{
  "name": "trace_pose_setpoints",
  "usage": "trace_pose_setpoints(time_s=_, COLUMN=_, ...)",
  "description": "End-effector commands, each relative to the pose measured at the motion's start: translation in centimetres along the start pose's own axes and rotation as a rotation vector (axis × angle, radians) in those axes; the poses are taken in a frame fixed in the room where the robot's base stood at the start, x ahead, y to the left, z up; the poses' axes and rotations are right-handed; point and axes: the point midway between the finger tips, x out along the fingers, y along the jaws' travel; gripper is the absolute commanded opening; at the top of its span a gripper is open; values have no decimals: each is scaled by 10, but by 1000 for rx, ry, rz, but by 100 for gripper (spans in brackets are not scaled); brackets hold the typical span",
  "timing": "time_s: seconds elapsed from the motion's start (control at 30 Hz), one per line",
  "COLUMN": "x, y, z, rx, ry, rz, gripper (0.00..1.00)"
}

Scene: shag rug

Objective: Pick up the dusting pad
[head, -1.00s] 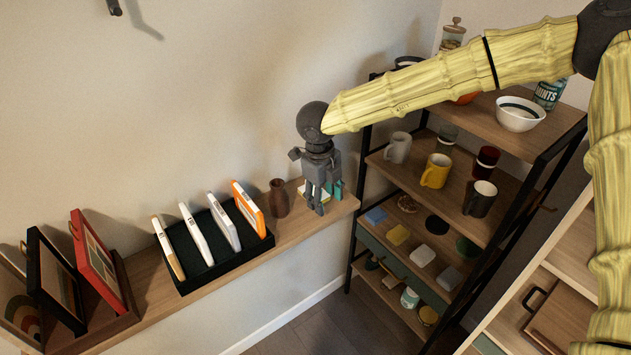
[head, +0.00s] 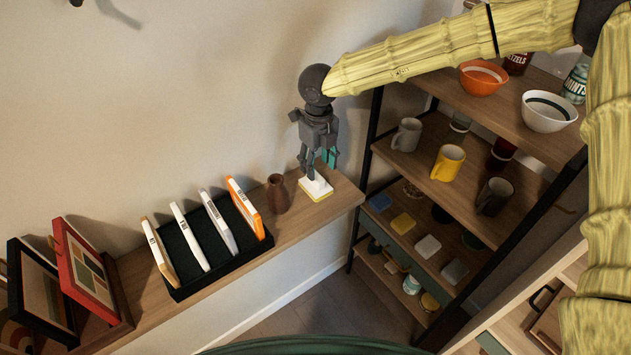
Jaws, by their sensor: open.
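A flat pad, white on top with a yellow lower layer (head: 318,190), lies on the wooden wall shelf near its right end; I take it for the dusting pad. My gripper (head: 308,174) points down just above and behind the pad's far edge in the picture. Its dark fingers are apart and overlap the pad's upper edge in view. I cannot tell whether a fingertip touches it. A teal patch (head: 329,157) shows beside the fingers; I cannot tell what it belongs to.
A brown vase (head: 277,193) stands close left of the pad. A black tray (head: 178,293) with several upright slim cases and picture frames (head: 85,270) stand further left. A black-framed rack (head: 373,130) with mugs, bowls and several small blocks stands to the right.

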Motion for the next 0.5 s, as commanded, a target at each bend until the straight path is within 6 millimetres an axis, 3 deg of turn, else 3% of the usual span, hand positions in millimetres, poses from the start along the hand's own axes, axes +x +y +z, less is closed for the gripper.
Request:
trace_pose_setpoints(time_s=0.17, x=7, y=2, z=1, rx=-2, ry=0, rz=-1, gripper=50)
trace_pose_setpoints(time_s=0.5, x=46, y=6, z=4, rx=-4, ry=1, rz=-1, gripper=50)
